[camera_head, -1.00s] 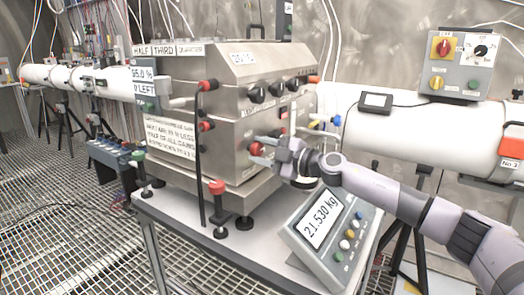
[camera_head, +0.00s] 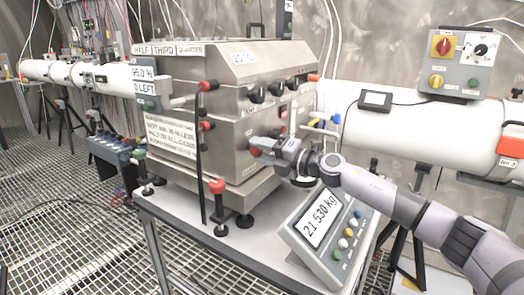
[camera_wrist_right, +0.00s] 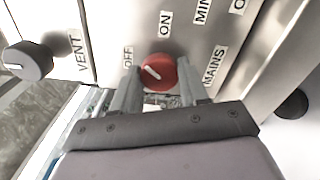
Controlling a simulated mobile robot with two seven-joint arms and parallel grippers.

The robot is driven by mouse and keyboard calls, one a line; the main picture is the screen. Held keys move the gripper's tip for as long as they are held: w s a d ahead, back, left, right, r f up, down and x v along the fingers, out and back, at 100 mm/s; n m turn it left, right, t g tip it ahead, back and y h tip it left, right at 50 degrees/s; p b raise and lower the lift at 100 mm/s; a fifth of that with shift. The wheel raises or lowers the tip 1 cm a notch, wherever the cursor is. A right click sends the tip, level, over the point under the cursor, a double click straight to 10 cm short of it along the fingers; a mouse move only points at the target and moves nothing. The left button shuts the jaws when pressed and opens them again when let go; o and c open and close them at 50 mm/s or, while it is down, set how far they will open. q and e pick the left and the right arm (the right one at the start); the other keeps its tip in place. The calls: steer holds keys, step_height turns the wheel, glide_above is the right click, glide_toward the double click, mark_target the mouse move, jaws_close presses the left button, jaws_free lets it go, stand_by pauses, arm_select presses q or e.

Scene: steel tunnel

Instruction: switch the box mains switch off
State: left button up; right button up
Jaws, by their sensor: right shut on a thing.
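The steel box (camera_head: 235,110) stands on the table, with a red mains switch knob (camera_head: 256,152) low on its front right face. In the right wrist view the knob (camera_wrist_right: 160,74) is between the fingertips of my right gripper (camera_wrist_right: 154,82). The labels OFF, ON and MAINS surround it, and its white mark slants to the upper left, toward the OFF label. In the head view my right gripper (camera_head: 262,145) is shut on the knob, partly hiding it. My left gripper is not in view.
Black knobs (camera_head: 257,95) line the box's upper face. A control panel (camera_head: 462,62) sits on the white pipe (camera_head: 420,130) at the right.

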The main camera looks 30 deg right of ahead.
steer(key=n, duration=0.4)
steer(key=shift+f+n+b, duration=0.1)
steer(key=shift+n+b, duration=0.2)
steer(key=shift+b, duration=0.1)
steer(key=shift+n+b, duration=0.35)
steer(key=shift+n, duration=1.15)
steer(key=o, duration=1.1)
steer(key=shift+c, duration=0.2)
steer(key=shift+d, duration=0.1)
